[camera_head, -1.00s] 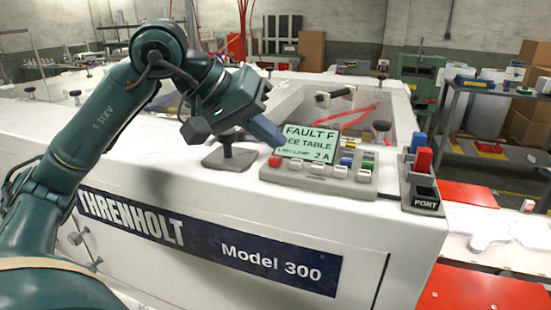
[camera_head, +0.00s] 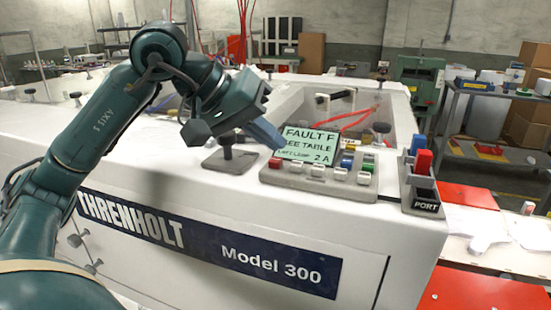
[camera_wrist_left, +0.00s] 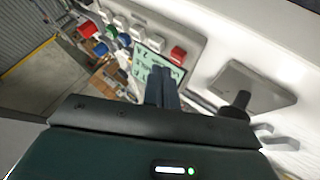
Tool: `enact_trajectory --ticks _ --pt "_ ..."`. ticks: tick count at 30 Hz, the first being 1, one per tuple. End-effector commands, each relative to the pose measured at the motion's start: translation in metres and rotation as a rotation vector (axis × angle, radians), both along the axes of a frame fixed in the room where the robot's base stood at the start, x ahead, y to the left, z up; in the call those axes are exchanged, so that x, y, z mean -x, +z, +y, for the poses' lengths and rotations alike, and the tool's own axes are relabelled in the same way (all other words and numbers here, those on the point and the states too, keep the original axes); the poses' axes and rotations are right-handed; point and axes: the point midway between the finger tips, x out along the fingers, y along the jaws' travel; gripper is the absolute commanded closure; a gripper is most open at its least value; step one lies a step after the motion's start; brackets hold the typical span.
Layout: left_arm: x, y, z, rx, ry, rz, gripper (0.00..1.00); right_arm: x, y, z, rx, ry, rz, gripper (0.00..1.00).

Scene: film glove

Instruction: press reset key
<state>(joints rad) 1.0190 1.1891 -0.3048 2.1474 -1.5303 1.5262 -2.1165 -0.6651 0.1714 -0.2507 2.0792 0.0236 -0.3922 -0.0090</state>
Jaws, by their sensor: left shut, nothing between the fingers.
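The control panel (camera_head: 318,182) on the white machine carries a red key (camera_head: 275,162), several white keys, a blue key (camera_head: 347,161) and a green key (camera_head: 368,163). I cannot read which key is reset. The lit display (camera_head: 308,145) reads "FAULT F SEE TABLE" with a smaller line ending in "2 A". My left gripper (camera_head: 278,144) is shut and empty, its tips above the panel by the display's left edge and the red key. In the left wrist view, the shut fingers (camera_wrist_left: 163,75) overlap part of the display (camera_wrist_left: 146,62), close to the red key (camera_wrist_left: 178,55). My right gripper is out of view.
A black knob on a post (camera_head: 228,150) stands left of the panel, under my left wrist. A grey block marked "PORT" (camera_head: 419,195) with a red piece (camera_head: 423,161) stands to the right. Behind is an open bay (camera_head: 345,105) with red cables.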

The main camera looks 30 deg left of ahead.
Motion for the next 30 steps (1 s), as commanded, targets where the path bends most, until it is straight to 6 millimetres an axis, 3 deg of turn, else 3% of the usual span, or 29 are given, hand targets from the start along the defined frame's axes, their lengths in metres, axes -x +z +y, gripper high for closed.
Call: enact_trajectory --ticks 19,30 --pt "0.000 0.000 0.000 0.000 0.000 0.000 1.00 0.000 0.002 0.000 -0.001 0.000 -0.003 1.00" --pt "0.000 -0.009 0.000 0.000 0.000 0.000 1.00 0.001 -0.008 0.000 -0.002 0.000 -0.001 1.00"
